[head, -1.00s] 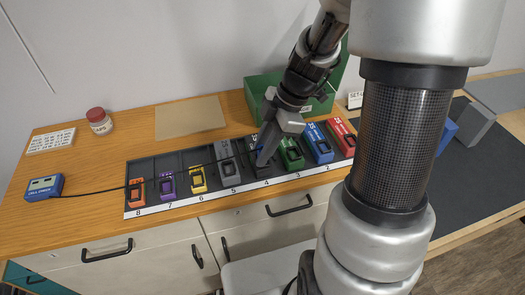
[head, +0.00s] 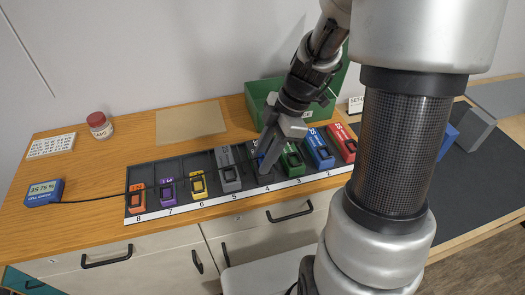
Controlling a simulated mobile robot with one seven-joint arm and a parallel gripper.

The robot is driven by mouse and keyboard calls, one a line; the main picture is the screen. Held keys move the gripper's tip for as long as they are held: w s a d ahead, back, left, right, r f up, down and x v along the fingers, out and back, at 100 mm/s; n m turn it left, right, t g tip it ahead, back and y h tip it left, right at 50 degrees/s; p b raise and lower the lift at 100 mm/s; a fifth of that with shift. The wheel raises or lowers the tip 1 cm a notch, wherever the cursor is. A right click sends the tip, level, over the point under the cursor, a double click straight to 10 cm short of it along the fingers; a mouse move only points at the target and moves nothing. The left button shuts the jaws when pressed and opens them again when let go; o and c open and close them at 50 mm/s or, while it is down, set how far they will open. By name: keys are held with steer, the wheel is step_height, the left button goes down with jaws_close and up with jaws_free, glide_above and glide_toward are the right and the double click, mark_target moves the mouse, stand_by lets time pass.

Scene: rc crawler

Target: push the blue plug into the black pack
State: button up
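The black pack (head: 252,147) sits in slot 4 of the dark numbered tray (head: 165,214), mostly hidden behind my fingers. My gripper (head: 264,168) points down at this pack, its fingers close together and its tips at the pack's front. A thin black cable runs from the blue cell checker (head: 43,193) at the left across the tray to my fingertips. The blue plug at its end is almost wholly covered by the fingers; only a little blue shows there. How deep it sits in the pack cannot be seen. The checker's display reads about 3S 75%.
A grey pack (head: 229,170) stands close on the left and a green pack (head: 292,160) close on the right. Blue, red, yellow, purple and orange packs fill other slots. A green box (head: 258,95) stands behind my gripper. My arm covers the right side.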

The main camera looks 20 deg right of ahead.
steer(key=p+v, duration=0.1)
steer(key=v, duration=1)
steer(key=shift+d+r, duration=0.1)
